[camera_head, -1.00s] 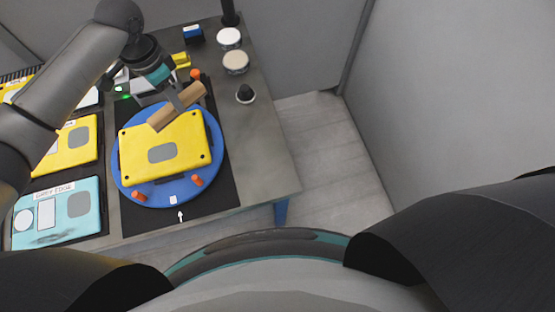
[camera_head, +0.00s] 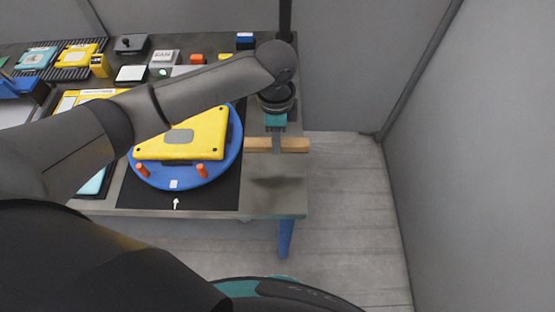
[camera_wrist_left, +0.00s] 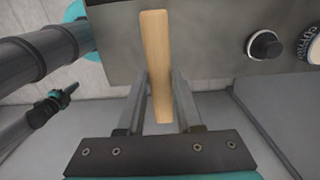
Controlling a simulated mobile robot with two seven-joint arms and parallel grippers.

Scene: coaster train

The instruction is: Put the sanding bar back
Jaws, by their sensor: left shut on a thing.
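The sanding bar, a light wooden block (camera_head: 295,145), is between the fingers of my left gripper (camera_head: 276,148). It lies level across the fingers, over the table's right edge in the head view. In the left wrist view the bar (camera_wrist_left: 155,60) runs lengthwise between the two fingers, which are shut on it. A dark shadow lies on the table below it, so the bar looks raised. In the left wrist view a small dark and teal part (camera_wrist_left: 52,104), perhaps my right gripper, shows at the left; its fingers are too small to read.
A yellow plate (camera_head: 200,135) lies on the blue round turntable (camera_head: 232,150) with orange pegs, left of the bar. Several boxes and pads line the table's back. A black knob (camera_wrist_left: 265,45) and a round tin (camera_wrist_left: 312,45) stand on the table. Grey walls are behind and right.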

